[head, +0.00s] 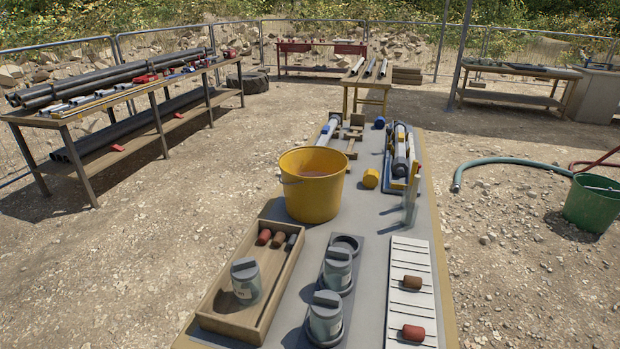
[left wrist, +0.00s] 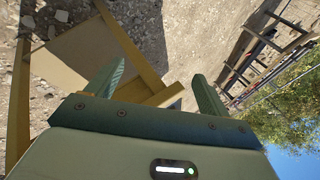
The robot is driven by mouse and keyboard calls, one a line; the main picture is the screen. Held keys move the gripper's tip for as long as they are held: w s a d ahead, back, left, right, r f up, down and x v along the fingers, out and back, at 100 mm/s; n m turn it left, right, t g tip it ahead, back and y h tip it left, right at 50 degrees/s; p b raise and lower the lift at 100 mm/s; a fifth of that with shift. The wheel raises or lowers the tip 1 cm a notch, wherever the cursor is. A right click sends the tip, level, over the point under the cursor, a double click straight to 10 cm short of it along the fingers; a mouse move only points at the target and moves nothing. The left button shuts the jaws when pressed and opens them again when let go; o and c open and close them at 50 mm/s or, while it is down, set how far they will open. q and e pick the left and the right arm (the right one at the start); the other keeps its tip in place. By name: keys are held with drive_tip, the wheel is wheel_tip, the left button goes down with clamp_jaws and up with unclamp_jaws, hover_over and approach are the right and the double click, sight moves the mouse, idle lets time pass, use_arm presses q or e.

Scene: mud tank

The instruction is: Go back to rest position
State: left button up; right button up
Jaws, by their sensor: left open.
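My left gripper (left wrist: 159,76) shows only in the left wrist view. Its two green fingers are apart with nothing between them. Behind the fingers are a tan panel with yellowish edges (left wrist: 88,58) and stony ground; I cannot tell how far the panel is from the fingertips. Neither of my grippers shows in the head view. My right gripper is in neither view.
The grey table (head: 280,326) carries a wooden tray (head: 215,318) with a jar and several cylinders, a yellow bucket (head: 313,200), two jars in a dark holder and a white slatted board (head: 408,262). A green bucket (head: 588,207) stands right on open ground.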

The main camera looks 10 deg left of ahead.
use_arm(q)
drive_tip(key=s+d+f+g+h, duration=0.1)
drive_tip(key=s+d+f, duration=0.1)
drive_tip(key=f, duration=0.9)
drive_tip(key=s+d+f+g+h, duration=0.1)
drive_tip(key=s+d+f+h, duration=0.1)
drive_tip(key=f, duration=0.9)
drive_tip(key=s+f+n+g+h, duration=0.1)
drive_tip(key=s+f+n+g, duration=0.2)
drive_tip(key=s+f, duration=1.3)
drive_tip(key=s, duration=0.4)
drive_tip(key=shift+s+d+f+g, duration=0.2)
drive_tip(key=shift+d+f+g, duration=0.05)
drive_tip(key=shift+g, duration=0.05)
